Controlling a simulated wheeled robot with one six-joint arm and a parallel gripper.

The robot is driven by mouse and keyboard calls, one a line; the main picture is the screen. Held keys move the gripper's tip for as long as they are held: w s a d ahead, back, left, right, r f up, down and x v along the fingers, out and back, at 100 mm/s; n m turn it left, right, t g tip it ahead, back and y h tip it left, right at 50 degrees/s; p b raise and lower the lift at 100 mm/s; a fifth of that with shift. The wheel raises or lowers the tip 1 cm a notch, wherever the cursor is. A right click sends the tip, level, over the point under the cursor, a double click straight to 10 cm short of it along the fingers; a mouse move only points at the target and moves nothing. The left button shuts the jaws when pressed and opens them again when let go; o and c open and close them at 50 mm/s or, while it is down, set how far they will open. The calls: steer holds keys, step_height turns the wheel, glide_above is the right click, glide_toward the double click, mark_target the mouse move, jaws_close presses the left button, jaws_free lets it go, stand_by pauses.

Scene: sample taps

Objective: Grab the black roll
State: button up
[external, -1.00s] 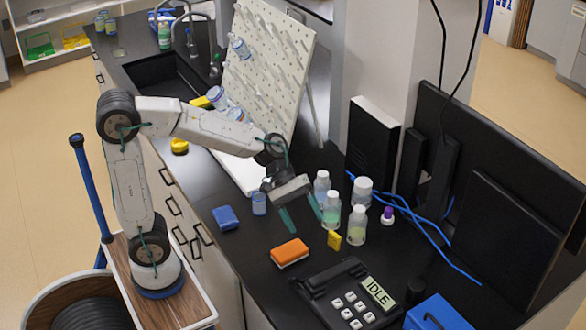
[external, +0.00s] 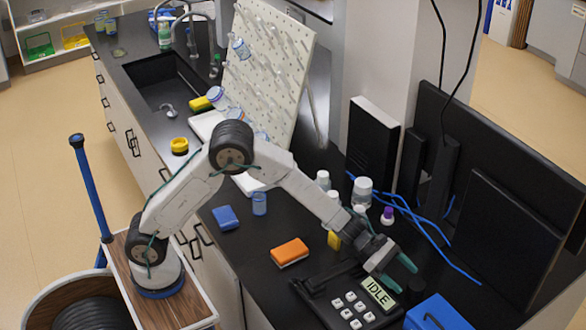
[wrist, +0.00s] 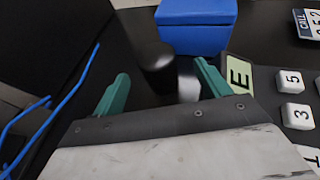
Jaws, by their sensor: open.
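The black roll (external: 417,290) is a small dark cylinder on the black counter, between the keypad device and the blue box. It also shows in the wrist view (wrist: 153,57), beyond and between my fingertips. My gripper (external: 398,274) has two teal fingers, spread apart with nothing held. In the wrist view my gripper (wrist: 161,72) points toward the roll. The gap between fingers and roll is hard to judge. The roll is dark against the dark counter, so its outline is faint.
A keypad device with an IDLE display (external: 380,292) sits close on the left. A blue box (external: 438,314) lies just beyond the roll in the wrist view (wrist: 196,28). Blue cables (external: 425,232) and a monitor (external: 500,235) are behind. Bottles (external: 362,190) and an orange block (external: 289,252) stand left.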

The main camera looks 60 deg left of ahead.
mark_target(421, 289)
steer(key=shift+w+r+x, duration=0.1)
steer(key=shift+r+x, duration=0.05)
steer(key=shift+x, duration=1.6)
steer(key=shift+w+r+x, duration=0.15)
steer(key=shift+x, duration=1.65)
steer(key=c, duration=1.1)
